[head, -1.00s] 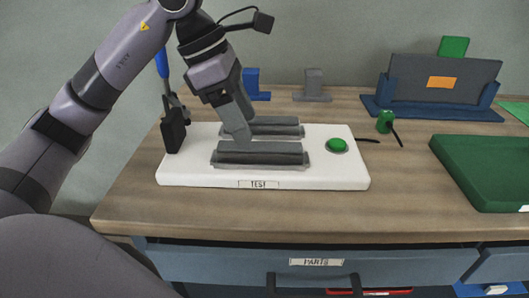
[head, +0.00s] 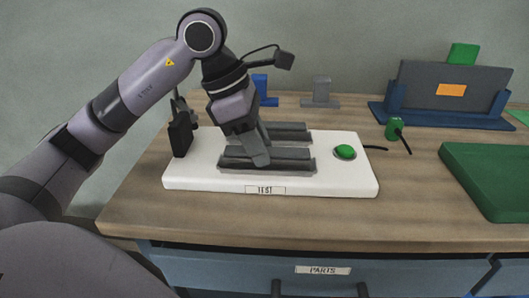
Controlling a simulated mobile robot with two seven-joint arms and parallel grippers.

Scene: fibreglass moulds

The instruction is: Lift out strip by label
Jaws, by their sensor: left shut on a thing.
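A white board (head: 185,180) with a "TEST" label (head: 265,190) on its front edge lies on the bench. Two dark grey strips lie across it, a front strip (head: 295,158) near the label and a rear strip (head: 290,130) behind it. My left gripper (head: 262,160) points down and is shut on the front strip near its middle. The fingers hide part of that strip, which still looks level and low at the board. A green button (head: 344,152) sits at the board's right. My right gripper is out of view.
A black clamp-like piece (head: 180,135) stands at the board's left end. A green tray (head: 490,180) lies at the right. A blue stand (head: 400,112) holds a dark panel (head: 425,85) behind. A drawer labelled "PARTS" (head: 323,270) is below.

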